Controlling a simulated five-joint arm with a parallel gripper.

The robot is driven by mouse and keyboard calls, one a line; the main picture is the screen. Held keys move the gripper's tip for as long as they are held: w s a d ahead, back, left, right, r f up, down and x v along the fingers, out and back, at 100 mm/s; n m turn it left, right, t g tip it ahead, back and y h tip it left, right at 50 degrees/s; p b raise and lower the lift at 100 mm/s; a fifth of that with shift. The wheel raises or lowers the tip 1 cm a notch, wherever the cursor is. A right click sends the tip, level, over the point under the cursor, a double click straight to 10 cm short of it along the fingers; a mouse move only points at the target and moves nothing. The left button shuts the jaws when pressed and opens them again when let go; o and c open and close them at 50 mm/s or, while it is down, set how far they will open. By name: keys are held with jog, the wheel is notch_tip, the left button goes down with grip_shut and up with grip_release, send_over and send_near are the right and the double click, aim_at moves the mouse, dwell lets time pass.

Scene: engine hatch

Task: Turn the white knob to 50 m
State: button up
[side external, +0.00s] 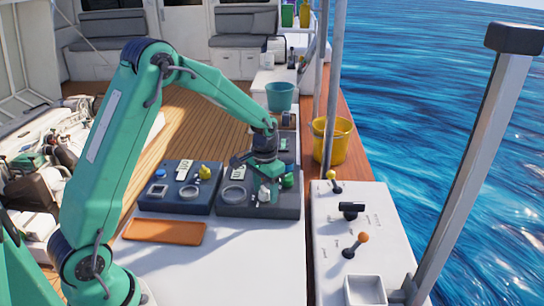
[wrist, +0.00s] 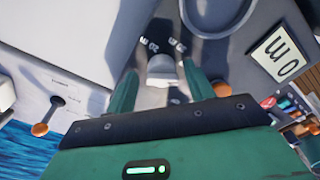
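The white knob (wrist: 162,68) sits on a grey panel, between the two fingers of my gripper (wrist: 160,72) in the wrist view. A gap shows on each side of the knob, so the gripper looks open around it. Small white scale marks lie beyond the knob; one seems to read 20, the others are too small to read surely. The knob's pointer cannot be made out. In the side view my gripper (side external: 263,186) points down over the right dark panel (side external: 232,208), and its fingers largely hide the knob.
A green knob (side external: 288,181) and a grey ring (side external: 233,194) are on the same panel. A blue panel (side external: 180,205) with a yellow knob (side external: 205,173) stands left. A white lever console (side external: 360,250) is right; an orange tray (side external: 165,232) lies in front.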

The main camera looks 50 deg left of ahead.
aim_at(265, 190)
jog(key=shift+r, duration=3.9)
jog(key=shift+s+r, duration=0.1)
jog(key=shift+s+d+r, duration=0.1)
jog(key=shift+r, duration=0.1)
jog(key=s+d+r+t, duration=0.2)
jog(key=s+r, duration=0.1)
jog(key=s, duration=0.5)
jog(key=s+d+r+t, duration=0.1)
jog(key=s+r, duration=0.3)
jog(key=s, duration=0.4)
jog(key=s+d+r+t, duration=0.2)
jog(key=s+d+r, duration=0.1)
jog(key=s, duration=0.5)
jog(key=shift+d+r+t, duration=0.3)
jog(key=shift+d+r, duration=0.05)
jog(key=shift+r, duration=0.25)
